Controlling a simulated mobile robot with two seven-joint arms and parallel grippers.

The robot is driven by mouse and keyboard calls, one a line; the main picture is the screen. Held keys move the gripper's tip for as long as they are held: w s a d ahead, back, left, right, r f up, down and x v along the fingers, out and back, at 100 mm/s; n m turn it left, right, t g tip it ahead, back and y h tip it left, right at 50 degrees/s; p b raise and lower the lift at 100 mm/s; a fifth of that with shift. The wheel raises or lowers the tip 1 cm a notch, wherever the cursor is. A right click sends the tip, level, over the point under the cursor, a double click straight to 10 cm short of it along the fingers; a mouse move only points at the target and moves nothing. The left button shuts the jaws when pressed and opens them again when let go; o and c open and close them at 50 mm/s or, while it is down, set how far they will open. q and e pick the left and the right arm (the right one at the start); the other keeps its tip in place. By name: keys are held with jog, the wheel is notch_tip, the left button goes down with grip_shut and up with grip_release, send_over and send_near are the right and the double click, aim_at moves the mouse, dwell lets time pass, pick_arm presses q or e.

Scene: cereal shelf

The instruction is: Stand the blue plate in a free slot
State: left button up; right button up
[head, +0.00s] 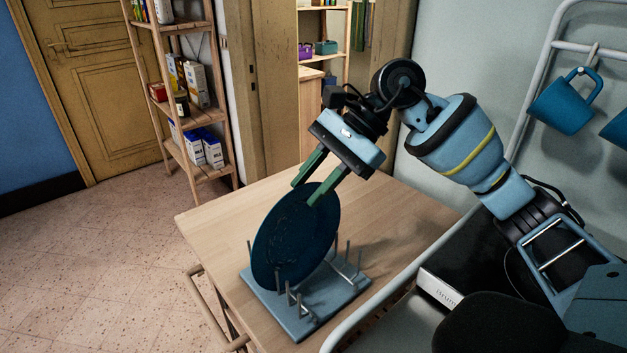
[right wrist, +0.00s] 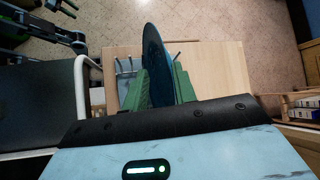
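The dark blue plate (head: 290,238) stands on edge, slightly tilted, in the light blue rack (head: 312,319) on the wooden table. Its lower edge is among the rack's metal pegs; the exact slot is hard to tell. My right gripper (head: 305,195) is at the plate's upper rim, its green fingers spread apart. In the right wrist view the plate (right wrist: 154,55) shows nearly edge-on between the fingers (right wrist: 161,85), with the rack (right wrist: 125,68) beyond. The fingers look open rather than closed on it. My left gripper is not in view.
The table (head: 235,207) is clear around the rack's far side. Blue mugs (head: 566,101) hang from a rail at the right. A wooden shelf (head: 190,110) with boxes stands at the back left, beside a door (head: 105,90).

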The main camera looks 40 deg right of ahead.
jog(key=v, duration=0.8)
jog(key=shift+a, duration=0.15)
dwell(0.6)
